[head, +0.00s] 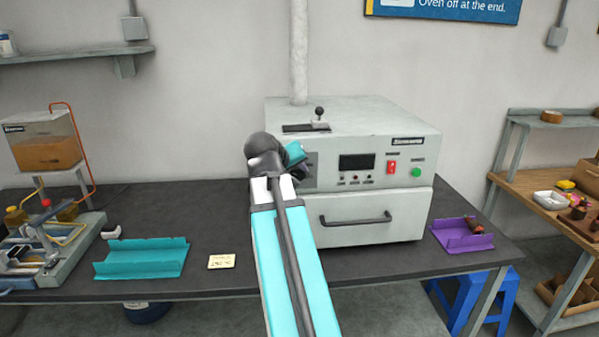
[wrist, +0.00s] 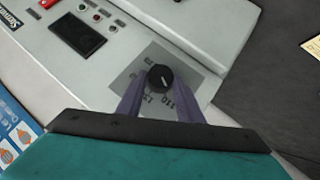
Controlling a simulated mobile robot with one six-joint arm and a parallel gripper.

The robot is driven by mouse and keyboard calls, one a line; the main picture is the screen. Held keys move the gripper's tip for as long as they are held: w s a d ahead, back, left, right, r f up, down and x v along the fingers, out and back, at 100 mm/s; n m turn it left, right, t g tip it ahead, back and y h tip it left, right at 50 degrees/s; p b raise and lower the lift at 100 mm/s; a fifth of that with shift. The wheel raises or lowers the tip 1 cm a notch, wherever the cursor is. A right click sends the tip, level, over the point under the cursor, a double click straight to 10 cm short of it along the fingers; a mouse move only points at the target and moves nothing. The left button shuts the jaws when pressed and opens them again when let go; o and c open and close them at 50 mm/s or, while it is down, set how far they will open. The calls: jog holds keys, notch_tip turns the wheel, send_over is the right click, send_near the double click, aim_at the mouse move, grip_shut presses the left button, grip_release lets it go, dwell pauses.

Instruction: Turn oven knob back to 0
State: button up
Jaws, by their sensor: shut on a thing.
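The oven (head: 385,150) is a grey box on the dark bench, with a control panel above a handled drawer front. Its black round knob (wrist: 160,76) sits on a grey dial plate (wrist: 135,75) with printed numbers, of which 110 is partly readable. A pale pointer line shows on the knob's face, but the 0 mark cannot be made out. My gripper (wrist: 160,96) has its two purple-grey fingers on either side of the knob, shut on it. In the head view my teal gripper (head: 295,154) is at the panel's left end, and the knob is hidden behind it.
The panel has a dark display (head: 357,162), a red switch (head: 391,167) and a green button (head: 416,172). A teal tray (head: 140,262) and a note card (head: 221,261) lie left of my arm. A purple tray (head: 460,241) stands right of the oven.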

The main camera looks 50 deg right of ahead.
jog(key=n+h+b, duration=0.1)
jog(key=f+g+h+b, duration=0.1)
jog(key=shift+a+f+n+g+h, duration=0.2)
jog(key=shift+a+n+g+h, duration=0.1)
jog(key=shift+n, duration=0.1)
jog(key=shift+w+f+n+g+h+b, duration=0.15)
jog(key=shift+n+g+h+b, duration=0.1)
jog(key=shift+n+h+b, duration=0.65)
jog(key=shift+s+f+n+g+h+b, duration=0.1)
jog(key=shift+f+n+g+h+b, duration=0.1)
jog(key=shift+n+h+b, duration=0.7)
jog(key=shift+w+f+n+g+h+b, duration=0.1)
jog(key=shift+n+g+h+b, duration=0.3)
jog(key=shift+h+b, duration=0.85)
jog(key=shift+y, duration=0.25)
jog(key=shift+r, duration=0.1)
jog(key=o, duration=1.1)
jog(key=shift+t, duration=0.35)
jog(key=shift+c, duration=0.2)
